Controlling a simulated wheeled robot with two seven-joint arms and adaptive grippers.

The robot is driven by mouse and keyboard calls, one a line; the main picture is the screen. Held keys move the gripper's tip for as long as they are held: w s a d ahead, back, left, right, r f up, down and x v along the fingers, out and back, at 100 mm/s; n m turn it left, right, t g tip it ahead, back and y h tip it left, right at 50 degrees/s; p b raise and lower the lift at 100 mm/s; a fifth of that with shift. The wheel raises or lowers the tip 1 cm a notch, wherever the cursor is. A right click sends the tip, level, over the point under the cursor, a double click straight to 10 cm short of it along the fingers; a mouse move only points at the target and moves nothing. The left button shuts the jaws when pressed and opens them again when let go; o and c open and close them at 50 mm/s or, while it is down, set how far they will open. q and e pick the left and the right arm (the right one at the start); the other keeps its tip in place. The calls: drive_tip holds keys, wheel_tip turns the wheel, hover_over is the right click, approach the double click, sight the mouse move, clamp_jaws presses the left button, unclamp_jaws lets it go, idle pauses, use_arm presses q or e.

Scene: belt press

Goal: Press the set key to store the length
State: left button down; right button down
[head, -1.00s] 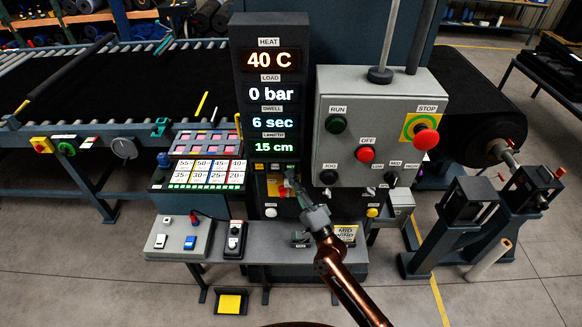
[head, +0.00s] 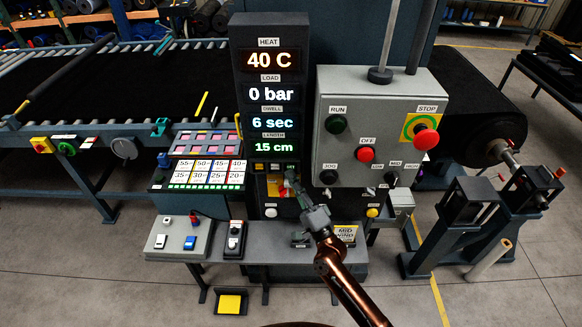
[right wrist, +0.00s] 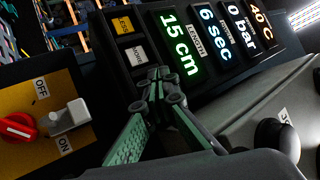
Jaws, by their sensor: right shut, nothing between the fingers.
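The display column shows LENGTH 15 cm (head: 274,147), which also shows in the right wrist view (right wrist: 180,43). Under it is a row of small keys. The yellow LESS key (right wrist: 123,25) and the pale MORE key (right wrist: 135,54) are clear in the right wrist view. The third place in the row, at the right end in the head view, is covered by my fingers in the wrist view, so I cannot read a set label. My right gripper (head: 290,174) is shut and empty, its fingertips (right wrist: 158,74) close at that end. I cannot tell whether they touch.
The grey control box (head: 381,110) with RUN, OFF and STOP buttons juts out right of the column.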

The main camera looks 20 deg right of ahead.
drive_tip(key=shift+w, duration=0.1)
drive_tip(key=shift+w+d, duration=0.1)
drive_tip(key=shift+w, duration=0.25)
drive_tip(key=shift+w+d, duration=0.1)
drive_tip(key=shift+w, duration=0.3)
idle(0.6)
drive_tip(key=shift+s, duration=0.15)
drive_tip(key=shift+s+a, duration=0.2)
drive_tip(key=shift+s, duration=0.5)
drive_tip(key=s, duration=0.1)
drive_tip(key=s+a+p, duration=0.1)
drive_tip(key=s, duration=0.2)
drive_tip(key=shift+s+a, duration=0.25)
drive_tip(key=shift+s, duration=0.15)
